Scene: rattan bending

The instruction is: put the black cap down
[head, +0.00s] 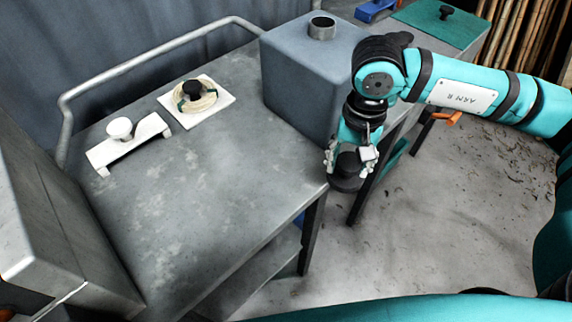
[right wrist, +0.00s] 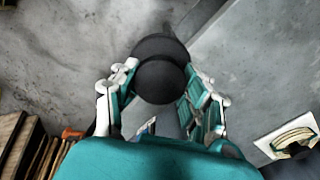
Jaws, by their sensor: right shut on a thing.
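The black cap (head: 346,183) is a dark disc with a round knob. My right gripper (head: 350,160) is shut on its knob and holds it upright, disc downward, just right of the grey table's (head: 215,190) front right corner. In the right wrist view the cap (right wrist: 158,48) shows between the two fingers (right wrist: 160,78), partly hidden by its own knob. Its height above the floor is hard to tell. My left gripper is not in view.
A grey box (head: 290,85) with an open metal pipe (head: 322,28) stands at the table's back right. A white holder (head: 130,145) and a rattan coil (head: 207,103) on a white plate (head: 222,97) lie left. A green surface (head: 425,22) is beyond. The table's front is clear.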

